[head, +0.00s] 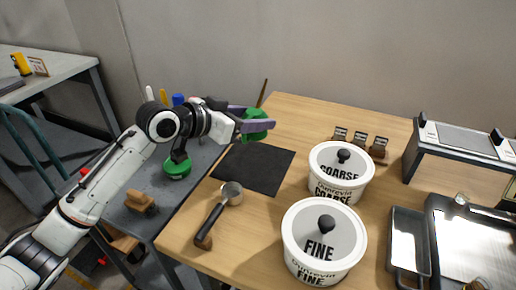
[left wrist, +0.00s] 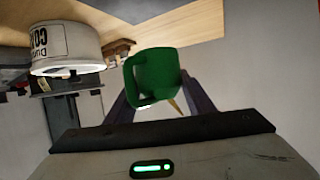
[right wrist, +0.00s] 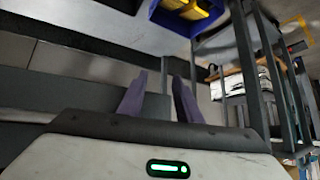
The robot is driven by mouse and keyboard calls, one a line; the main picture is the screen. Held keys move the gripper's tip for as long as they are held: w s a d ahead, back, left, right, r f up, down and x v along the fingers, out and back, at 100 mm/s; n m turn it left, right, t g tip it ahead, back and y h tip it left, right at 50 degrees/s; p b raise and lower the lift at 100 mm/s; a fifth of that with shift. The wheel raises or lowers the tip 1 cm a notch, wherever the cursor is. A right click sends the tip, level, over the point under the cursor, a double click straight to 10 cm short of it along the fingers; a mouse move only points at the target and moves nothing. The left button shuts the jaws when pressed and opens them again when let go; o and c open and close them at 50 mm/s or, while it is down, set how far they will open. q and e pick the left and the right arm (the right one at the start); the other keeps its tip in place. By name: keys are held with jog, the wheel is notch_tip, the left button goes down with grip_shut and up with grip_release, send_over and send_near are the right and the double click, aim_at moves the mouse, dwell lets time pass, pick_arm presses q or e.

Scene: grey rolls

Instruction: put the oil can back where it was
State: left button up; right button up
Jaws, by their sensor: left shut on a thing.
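The green oil can (head: 257,122) is held by my left gripper (head: 250,124) above the far left part of the wooden table. Its thin brownish spout (head: 262,93) points up in the head view. In the left wrist view, the can (left wrist: 155,72) sits between the two fingers of my left gripper (left wrist: 158,90), which is shut on it. The fingers partly cover the can in the head view. My right gripper (right wrist: 160,80) shows only in the right wrist view; its fingers are apart with nothing between them.
A black mat (head: 253,168) lies below the can. A portafilter (head: 217,212), a COARSE tub (head: 341,172) and a FINE tub (head: 323,243) stand on the wooden table (head: 262,250). A grey bench at left holds a green round object (head: 177,168) and a brush (head: 140,201).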

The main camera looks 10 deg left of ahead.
pick_arm(q)
jog(key=f, duration=0.4)
jog(key=shift+s, duration=0.35)
jog(key=shift+f+b, duration=0.55)
jog(key=shift+f, duration=2.2)
jog(key=o, duration=1)
jog(key=shift+r, duration=0.2)
jog(key=v, duration=1)
jog(key=shift+s+a+p, duration=0.2)
jog(key=shift+p, duration=0.15)
jog(key=shift+s+a+r, duration=0.3)
jog(key=shift+s+r, duration=0.05)
jog(key=shift+s, duration=0.2)
